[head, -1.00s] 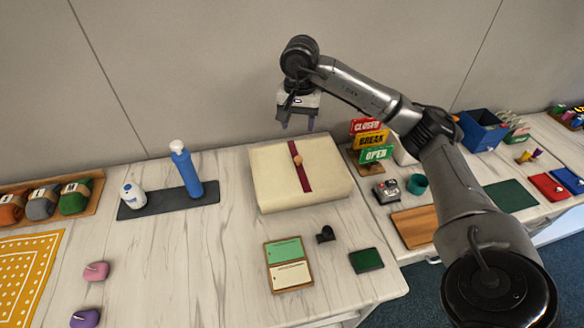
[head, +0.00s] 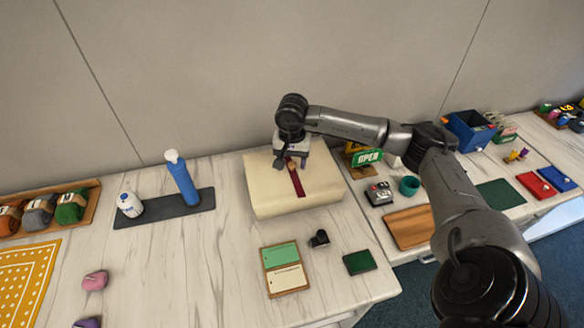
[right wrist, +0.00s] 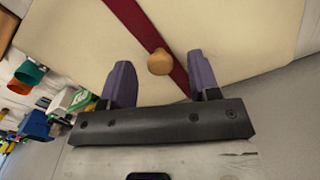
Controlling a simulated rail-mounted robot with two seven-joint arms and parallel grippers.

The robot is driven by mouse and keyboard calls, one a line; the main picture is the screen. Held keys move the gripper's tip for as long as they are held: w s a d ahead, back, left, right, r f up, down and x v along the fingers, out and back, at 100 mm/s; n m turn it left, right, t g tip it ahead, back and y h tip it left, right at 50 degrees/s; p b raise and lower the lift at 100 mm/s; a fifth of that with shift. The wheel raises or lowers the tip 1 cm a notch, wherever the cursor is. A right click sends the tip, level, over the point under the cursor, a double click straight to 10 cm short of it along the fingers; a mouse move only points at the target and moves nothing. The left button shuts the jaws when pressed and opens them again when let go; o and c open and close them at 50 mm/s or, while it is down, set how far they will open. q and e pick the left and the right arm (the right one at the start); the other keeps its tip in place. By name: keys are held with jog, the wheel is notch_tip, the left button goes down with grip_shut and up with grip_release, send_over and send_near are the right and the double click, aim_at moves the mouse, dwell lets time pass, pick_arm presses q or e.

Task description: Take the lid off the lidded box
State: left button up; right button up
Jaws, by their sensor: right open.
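The lidded box (head: 262,195) is a cream box on the white marbled table, with a dark red band (head: 298,185) across its lid. A small round wooden knob (right wrist: 160,62) sits on the band in the right wrist view. My right gripper (head: 291,164) is over the box's back part, its fingers reaching down close to the lid. In the right wrist view its two purple fingertips (right wrist: 162,80) are apart, with the knob between and just beyond them. The jaws are open and the knob is not gripped. My left gripper is not in view.
A blue bottle (head: 183,178) and a white bottle (head: 129,204) stand on a dark mat left of the box. Signs (head: 367,158), a teal cup (head: 409,185) and a small device (head: 379,194) are to its right. Cards (head: 284,270) lie in front.

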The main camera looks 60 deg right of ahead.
jog(key=shift+f, duration=0.9)
jog(key=shift+c, duration=0.5)
jog(key=c, duration=0.9)
